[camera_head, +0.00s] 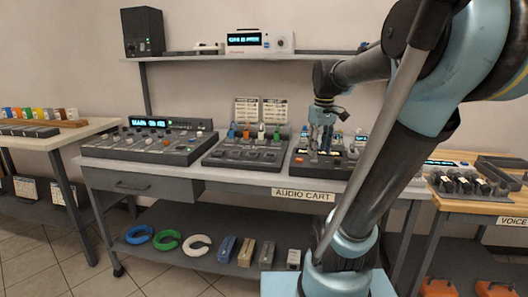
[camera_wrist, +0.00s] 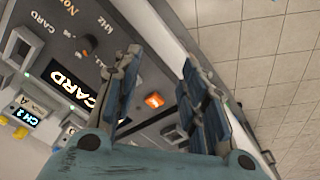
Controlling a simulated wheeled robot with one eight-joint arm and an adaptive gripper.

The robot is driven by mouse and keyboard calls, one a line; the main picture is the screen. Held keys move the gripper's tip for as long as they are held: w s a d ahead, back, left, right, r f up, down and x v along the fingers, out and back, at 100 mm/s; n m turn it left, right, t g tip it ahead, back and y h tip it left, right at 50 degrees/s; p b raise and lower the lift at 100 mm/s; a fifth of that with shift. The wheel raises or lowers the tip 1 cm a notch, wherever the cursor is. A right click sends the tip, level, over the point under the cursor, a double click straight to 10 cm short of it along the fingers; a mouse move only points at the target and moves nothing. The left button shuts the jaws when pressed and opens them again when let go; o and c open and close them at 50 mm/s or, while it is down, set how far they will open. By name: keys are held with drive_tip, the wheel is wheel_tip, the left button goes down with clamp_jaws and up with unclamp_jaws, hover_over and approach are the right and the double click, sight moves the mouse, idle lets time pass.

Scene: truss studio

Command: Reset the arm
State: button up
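My arm reaches in from the right in the head view, bent, with its wrist pointing down over the audio cart. My gripper (camera_head: 321,140) hangs over the rightmost device (camera_head: 304,173) on the cart top. In the wrist view my gripper (camera_wrist: 160,68) has its two fingers apart with nothing held between them. An orange button (camera_wrist: 153,100) on a dark panel shows behind the gap. I cannot tell how close the fingertips are to the panel.
The audio cart (camera_head: 304,194) also carries a mixer (camera_head: 150,139) and a middle unit with coloured connectors (camera_head: 243,153). A wall shelf (camera_head: 200,56) runs above. Coiled cables (camera_head: 197,244) lie on the lower shelf.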

drive_tip(key=s+f+m+t, duration=0.1)
drive_tip(key=s+f+m, duration=0.4)
drive_tip(key=s+f, duration=1)
wheel_tip(320, 180, down, 3)
drive_tip(key=shift+s+a+f, duration=0.1)
drive_tip(key=shift+s+a, duration=0.05)
drive_tip(key=shift+s, duration=0.05)
drive_tip(key=shift+w+f, duration=0.15)
drive_tip(key=shift+w, duration=0.3)
